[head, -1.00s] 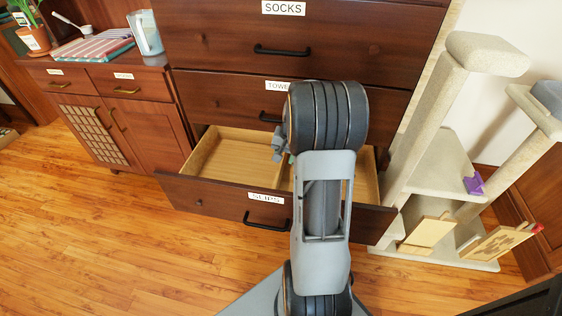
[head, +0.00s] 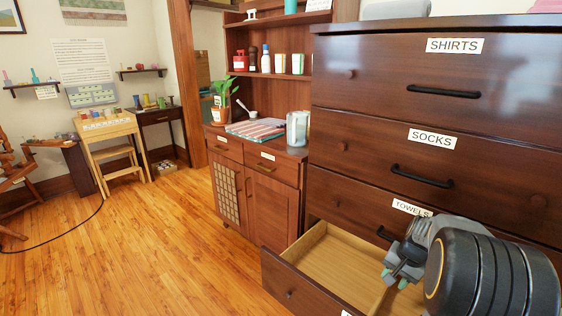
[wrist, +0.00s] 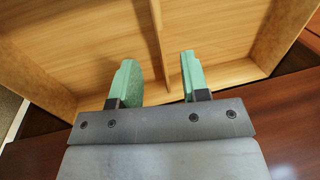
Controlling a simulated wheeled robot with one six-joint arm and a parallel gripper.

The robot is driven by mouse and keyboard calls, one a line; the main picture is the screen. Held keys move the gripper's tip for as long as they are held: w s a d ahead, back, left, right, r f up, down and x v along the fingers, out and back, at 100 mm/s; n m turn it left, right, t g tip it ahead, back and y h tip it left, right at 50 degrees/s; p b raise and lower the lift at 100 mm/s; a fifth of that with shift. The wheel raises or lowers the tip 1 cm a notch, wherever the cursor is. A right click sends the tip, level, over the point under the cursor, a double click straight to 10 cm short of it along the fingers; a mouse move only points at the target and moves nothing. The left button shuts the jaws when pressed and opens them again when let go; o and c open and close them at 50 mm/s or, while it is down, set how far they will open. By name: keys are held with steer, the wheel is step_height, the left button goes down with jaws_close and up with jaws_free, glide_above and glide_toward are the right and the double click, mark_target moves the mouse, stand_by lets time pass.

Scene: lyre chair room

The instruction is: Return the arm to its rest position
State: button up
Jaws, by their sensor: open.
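My gripper (wrist: 158,80) shows in the wrist view with its two green fingers apart and nothing between them. The open bottom drawer (wrist: 215,35), with a light wood inside and a divider, lies beyond the fingers and looks empty where it shows. In the head view my gripper (head: 396,275) is at the lower right, over the open drawer (head: 325,262) and in front of the dresser. My dark, round arm joint hides part of the drawer and the dresser's lower front.
The dresser has closed drawers labelled SHIRTS (head: 453,46), SOCKS (head: 432,138) and TOWELS (head: 411,207). The wooden floor (head: 170,250) at left is open.

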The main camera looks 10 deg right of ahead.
steer(key=s+a+r+n+p, duration=0.3)
steer(key=a+r+p, duration=0.4)
steer(key=r, duration=0.4)
steer(key=s+a+r+n+t+h+p, duration=0.1)
steer(key=s+a+r+n+p, duration=0.2)
steer(key=r, duration=0.9)
steer(key=s+a+r+n+t+p, duration=0.1)
steer(key=s+a+r+n+p, duration=0.2)
steer(key=s+a+r+p, duration=0.3)
steer(key=a+r+p, duration=0.4)
steer(key=r+p, duration=0.1)
steer(key=p, duration=0.3)
steer(key=shift+s+a+r, duration=0.15)
steer(key=shift+s+a, duration=0.2)
steer(key=shift+a, duration=0.05)
